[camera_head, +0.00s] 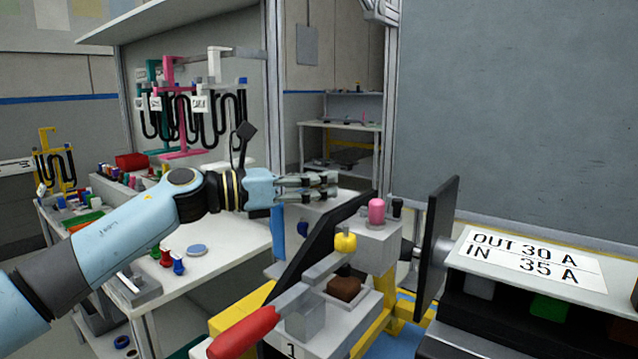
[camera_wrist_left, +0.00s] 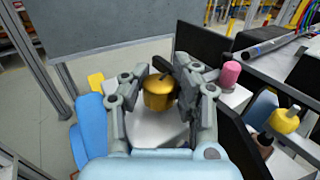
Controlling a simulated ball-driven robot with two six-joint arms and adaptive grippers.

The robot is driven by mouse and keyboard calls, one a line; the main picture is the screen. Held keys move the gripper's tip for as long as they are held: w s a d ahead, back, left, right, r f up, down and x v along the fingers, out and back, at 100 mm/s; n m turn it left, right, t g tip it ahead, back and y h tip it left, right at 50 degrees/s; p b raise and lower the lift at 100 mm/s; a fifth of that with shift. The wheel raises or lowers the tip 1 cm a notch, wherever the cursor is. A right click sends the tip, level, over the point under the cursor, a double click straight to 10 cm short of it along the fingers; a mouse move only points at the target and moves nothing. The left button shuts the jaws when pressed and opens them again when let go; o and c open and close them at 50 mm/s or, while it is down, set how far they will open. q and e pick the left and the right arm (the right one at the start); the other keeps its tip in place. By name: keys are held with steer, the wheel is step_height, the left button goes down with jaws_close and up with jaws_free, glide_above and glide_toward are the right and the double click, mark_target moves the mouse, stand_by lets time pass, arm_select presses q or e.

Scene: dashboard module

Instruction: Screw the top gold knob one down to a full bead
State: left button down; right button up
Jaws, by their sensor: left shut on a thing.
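In the left wrist view, the gold knob (camera_wrist_left: 158,94) sits between the two fingers of my left gripper (camera_wrist_left: 162,78). It is a rounded metallic knob with a dark line on top, and it stands over a pale block. The fingers are shut on its sides. In the head view, my left gripper (camera_head: 325,185) reaches in from the left, behind the black slanted plate (camera_head: 325,235). The gold knob and its seat are hidden there, so I cannot tell how deep it sits. My right gripper is not in view.
A pink knob (camera_head: 376,210) and a yellow knob (camera_head: 345,242) stand close by on the fixture. A red-handled lever (camera_head: 243,332) lies in front. A black upright plate (camera_head: 436,245) stands to the right, beside the "OUT 30 A / IN 35 A" label (camera_head: 533,258).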

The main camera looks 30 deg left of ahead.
arm_select(q)
steer(key=shift+f, duration=0.1)
stand_by(0.3)
steer(key=c, duration=1)
jaws_free()
steer(key=shift+s+a, duration=0.15)
steer(key=shift+o, duration=0.3)
steer(key=v, duration=1.1)
steer(key=shift+s+a, duration=0.3)
